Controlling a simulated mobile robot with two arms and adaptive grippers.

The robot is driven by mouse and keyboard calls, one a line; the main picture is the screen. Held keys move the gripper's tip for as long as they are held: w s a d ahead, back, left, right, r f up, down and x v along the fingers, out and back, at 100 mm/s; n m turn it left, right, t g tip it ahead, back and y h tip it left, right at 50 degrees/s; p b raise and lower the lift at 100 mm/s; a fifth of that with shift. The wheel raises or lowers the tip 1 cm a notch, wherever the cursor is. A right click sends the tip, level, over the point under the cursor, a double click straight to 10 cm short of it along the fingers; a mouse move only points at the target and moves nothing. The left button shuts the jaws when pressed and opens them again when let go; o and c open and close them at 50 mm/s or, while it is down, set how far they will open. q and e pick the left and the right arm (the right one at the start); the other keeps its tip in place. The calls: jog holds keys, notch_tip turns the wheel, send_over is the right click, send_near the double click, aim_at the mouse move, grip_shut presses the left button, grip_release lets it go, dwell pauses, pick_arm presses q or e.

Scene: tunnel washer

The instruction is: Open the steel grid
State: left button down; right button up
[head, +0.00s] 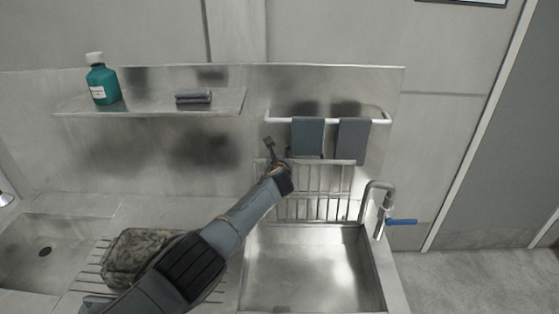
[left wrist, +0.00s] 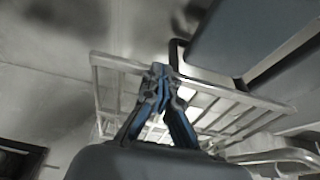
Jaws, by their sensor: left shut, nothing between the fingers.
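The steel grid (head: 314,198), a rack of thin bars with a top rail, stands upright at the back of the right sink, below the towel rail. It also shows in the left wrist view (left wrist: 232,96), behind my fingers. My left gripper (head: 269,145) is at the grid's upper left corner in the head view. In the left wrist view the fingertips (left wrist: 160,71) are together, with nothing between them, and overlap the grid's rail. I cannot tell whether they touch it. The arm hides part of the grid's left side. My right gripper is not in view.
Two grey towels (head: 308,136) hang from a rail (head: 281,118) just above the grid. A tap with a blue lever (head: 402,222) stands right of it. The sink basin (head: 310,270) is empty. A shelf (head: 150,106) holds a teal bottle (head: 102,84) and folded cloth (head: 194,97).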

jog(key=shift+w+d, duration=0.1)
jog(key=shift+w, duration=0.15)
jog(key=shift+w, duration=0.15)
